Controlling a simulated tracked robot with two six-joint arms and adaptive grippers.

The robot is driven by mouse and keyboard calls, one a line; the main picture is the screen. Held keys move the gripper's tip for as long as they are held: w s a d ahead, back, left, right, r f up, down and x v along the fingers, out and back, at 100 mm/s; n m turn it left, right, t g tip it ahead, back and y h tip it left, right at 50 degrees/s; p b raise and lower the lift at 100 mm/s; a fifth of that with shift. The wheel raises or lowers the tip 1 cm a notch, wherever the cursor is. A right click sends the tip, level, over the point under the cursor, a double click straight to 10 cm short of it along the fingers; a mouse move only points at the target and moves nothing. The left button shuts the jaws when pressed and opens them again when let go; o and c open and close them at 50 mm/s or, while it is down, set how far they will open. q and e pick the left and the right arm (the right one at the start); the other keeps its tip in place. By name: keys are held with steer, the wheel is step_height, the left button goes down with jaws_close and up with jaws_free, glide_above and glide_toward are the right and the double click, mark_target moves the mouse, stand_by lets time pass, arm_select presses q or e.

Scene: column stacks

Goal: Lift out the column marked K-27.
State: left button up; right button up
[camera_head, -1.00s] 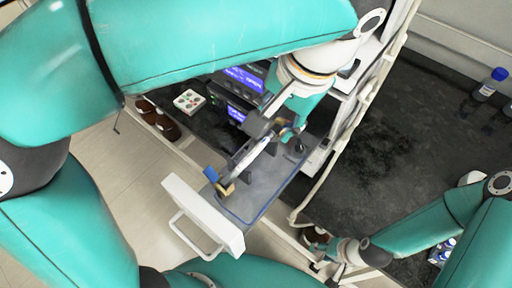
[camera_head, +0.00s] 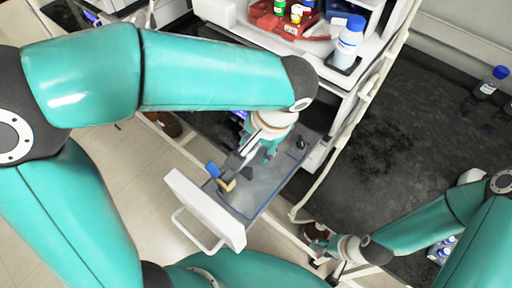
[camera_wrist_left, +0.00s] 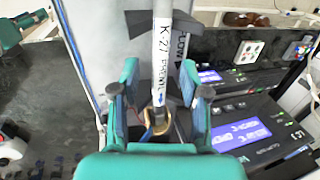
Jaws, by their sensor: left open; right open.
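The column marked K-27 (camera_wrist_left: 162,45) is a slim tube with a white label, in the left wrist view. It runs upright in that picture, past dark clips, to a brass-coloured end fitting (camera_wrist_left: 158,126). My left gripper (camera_wrist_left: 158,84) is open, with one teal finger on each side of the column; I cannot tell whether either touches it. In the head view my left gripper (camera_head: 250,152) is over the open drawer (camera_head: 262,190), and the arm hides most of the column. A blue piece (camera_head: 213,170) shows by its end. My right gripper (camera_head: 337,268) is open, away from the drawer.
The drawer's white front (camera_head: 205,208) has a handle. Instrument modules with lit screens (camera_wrist_left: 240,133) stand right of the column in the wrist view. A bottle with a blue cap (camera_head: 349,42) and a red tray (camera_head: 290,22) sit on top. A brown bottle (camera_head: 316,231) is near my right gripper.

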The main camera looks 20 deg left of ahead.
arm_select(q)
steer(key=shift+f, duration=0.2)
jaws_close()
stand_by(0.4)
